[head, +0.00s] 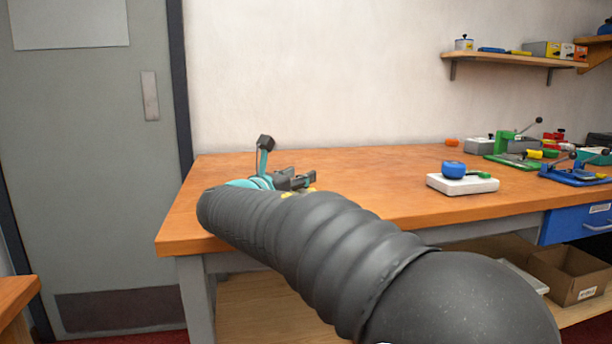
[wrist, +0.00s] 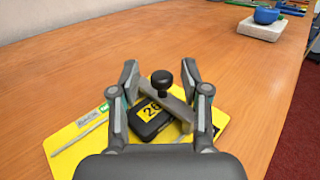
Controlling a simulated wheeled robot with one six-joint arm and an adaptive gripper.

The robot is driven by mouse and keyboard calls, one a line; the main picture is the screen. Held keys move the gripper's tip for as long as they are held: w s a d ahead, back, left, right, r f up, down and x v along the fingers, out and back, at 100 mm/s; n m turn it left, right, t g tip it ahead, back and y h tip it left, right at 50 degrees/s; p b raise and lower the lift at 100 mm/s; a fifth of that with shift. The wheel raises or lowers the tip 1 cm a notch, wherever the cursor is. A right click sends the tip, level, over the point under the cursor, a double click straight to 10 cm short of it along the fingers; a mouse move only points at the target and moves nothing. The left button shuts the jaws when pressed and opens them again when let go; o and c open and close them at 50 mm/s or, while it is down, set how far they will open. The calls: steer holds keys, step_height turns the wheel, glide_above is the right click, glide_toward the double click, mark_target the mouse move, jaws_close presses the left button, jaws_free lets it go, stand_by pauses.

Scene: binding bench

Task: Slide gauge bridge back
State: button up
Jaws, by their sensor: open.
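In the wrist view my gripper (wrist: 160,72) is open, with one finger on each side of a dark round knob (wrist: 162,77) on a short stem. The knob stands over a grey bar, seemingly the gauge bridge (wrist: 179,107), which lies slanted across a yellow plate (wrist: 82,147). A black block (wrist: 143,126) with a yellow label reading "26" sits beside the bar. I see no clear contact between fingers and knob. My palm hides the near part of the plate. In the head view my arm hides most of this, leaving only the gripper (head: 298,178) and yellow bits showing.
A white block with a blue round piece on it (head: 463,185) stands to the right on the wooden bench (head: 375,165). Green (head: 515,143) and blue (head: 575,172) lever tools stand farther right. The bench between is clear. A wall shelf (head: 510,60) hangs above.

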steer(key=shift+w+d, duration=0.35)
steer(key=shift+w, duration=0.25)
jaws_close()
